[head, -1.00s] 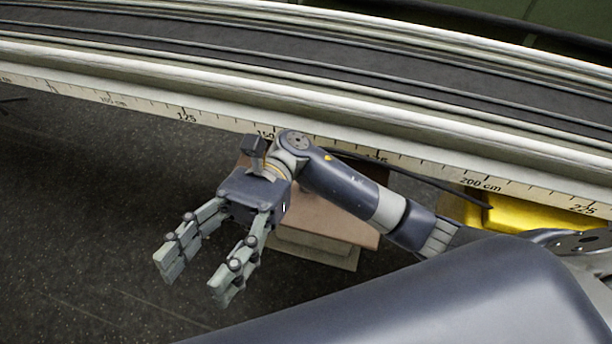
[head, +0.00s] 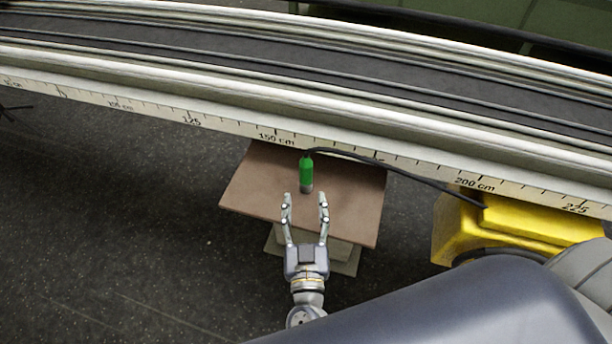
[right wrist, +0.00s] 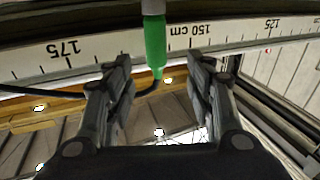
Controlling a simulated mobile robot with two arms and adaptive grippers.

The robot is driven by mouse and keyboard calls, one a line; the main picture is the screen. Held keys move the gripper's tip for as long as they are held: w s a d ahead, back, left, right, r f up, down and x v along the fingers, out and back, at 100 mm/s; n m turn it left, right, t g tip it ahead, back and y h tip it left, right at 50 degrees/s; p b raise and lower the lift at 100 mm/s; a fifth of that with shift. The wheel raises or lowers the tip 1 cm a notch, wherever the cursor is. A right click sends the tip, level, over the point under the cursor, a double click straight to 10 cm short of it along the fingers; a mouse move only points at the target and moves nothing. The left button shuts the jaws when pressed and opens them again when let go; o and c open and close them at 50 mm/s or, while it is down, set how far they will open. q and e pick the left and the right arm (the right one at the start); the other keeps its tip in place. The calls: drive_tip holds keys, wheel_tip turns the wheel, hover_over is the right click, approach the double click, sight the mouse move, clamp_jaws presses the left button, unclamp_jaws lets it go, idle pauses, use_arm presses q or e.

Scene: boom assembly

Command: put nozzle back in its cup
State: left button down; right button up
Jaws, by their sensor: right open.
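The nozzle (head: 306,172) is a green cylinder with a grey tip at its lower end and a black hose at its upper end. It shows over the brown stand top; I cannot tell whether it touches it. My right gripper (head: 305,197) is open, with its fingers pointing at the nozzle and one to each side of its line. In the right wrist view the nozzle (right wrist: 155,45) shows ahead, between the fingertips, and is not gripped. I cannot make out a cup. My left gripper is not in view.
The brown stand top (head: 245,185) sits against the long rail with a centimetre scale (head: 230,128). The black hose (head: 400,170) runs right to a yellow block (head: 462,225). The dark floor left of the stand is clear.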

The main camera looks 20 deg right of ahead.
sight(306, 178)
drive_tip(key=w, duration=0.1)
drive_tip(key=w+d+f, duration=0.1)
drive_tip(key=w, duration=0.2)
drive_tip(key=shift+w+d+f, duration=0.15)
drive_tip(key=shift+w+d, duration=0.05)
drive_tip(key=shift+d, duration=0.05)
drive_tip(key=x, duration=0.5)
drive_tip(key=shift+w+d+p, duration=0.25)
drive_tip(key=shift+w+p, duration=0.1)
clamp_jaws()
